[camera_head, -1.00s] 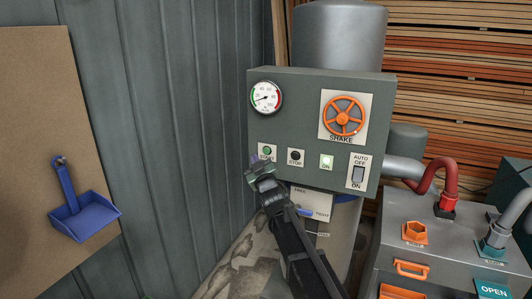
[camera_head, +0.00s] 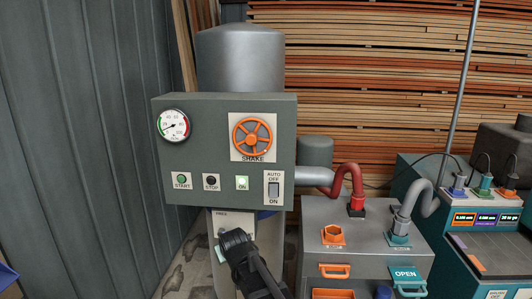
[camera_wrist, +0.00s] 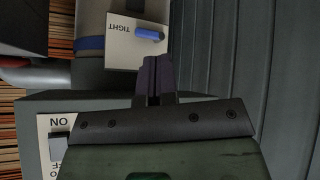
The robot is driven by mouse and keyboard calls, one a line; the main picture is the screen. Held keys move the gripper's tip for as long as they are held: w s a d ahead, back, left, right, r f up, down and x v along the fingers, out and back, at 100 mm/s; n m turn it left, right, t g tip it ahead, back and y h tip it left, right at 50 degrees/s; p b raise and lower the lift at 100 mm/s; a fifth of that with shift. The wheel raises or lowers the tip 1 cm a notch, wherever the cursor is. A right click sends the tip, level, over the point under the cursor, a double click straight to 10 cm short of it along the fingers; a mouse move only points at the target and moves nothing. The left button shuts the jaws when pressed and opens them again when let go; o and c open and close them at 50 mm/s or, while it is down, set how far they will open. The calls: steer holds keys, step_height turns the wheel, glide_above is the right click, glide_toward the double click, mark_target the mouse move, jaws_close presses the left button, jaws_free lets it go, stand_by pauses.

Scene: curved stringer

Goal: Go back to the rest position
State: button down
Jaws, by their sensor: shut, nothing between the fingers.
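My gripper (camera_wrist: 157,78) shows in the wrist view with its two dark fingers together and nothing between them. In the head view my dark arm rises from the bottom edge, its end in front of the FREE/TIGHT plate (camera_head: 221,217) below the grey control panel (camera_head: 216,150). The fingertips are hard to make out there. The gripper appears clear of the START button (camera_head: 181,180) and STOP button (camera_head: 211,181).
The panel carries a gauge (camera_head: 173,126), an orange SHAKE wheel (camera_head: 252,136) and an AUTO switch (camera_head: 273,189). A grey cabinet (camera_head: 350,230) with red and grey hoses stands to the right. A corrugated wall (camera_head: 75,140) is at left.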

steer(key=s+d+m+g+h+p, duration=0.1)
steer(key=s+d+m+g+p, duration=0.1)
steer(key=s+d, duration=0.9)
steer(key=s+d+r+m+g+h+p, duration=0.1)
steer(key=s+d+m+g+p, duration=0.2)
steer(key=s+d, duration=0.9)
steer(key=d+m+g, duration=0.1)
steer(key=d+g, duration=0.2)
steer(key=d, duration=0.3)
steer(key=shift+s+r, duration=0.2)
steer(key=shift+d, duration=0.1)
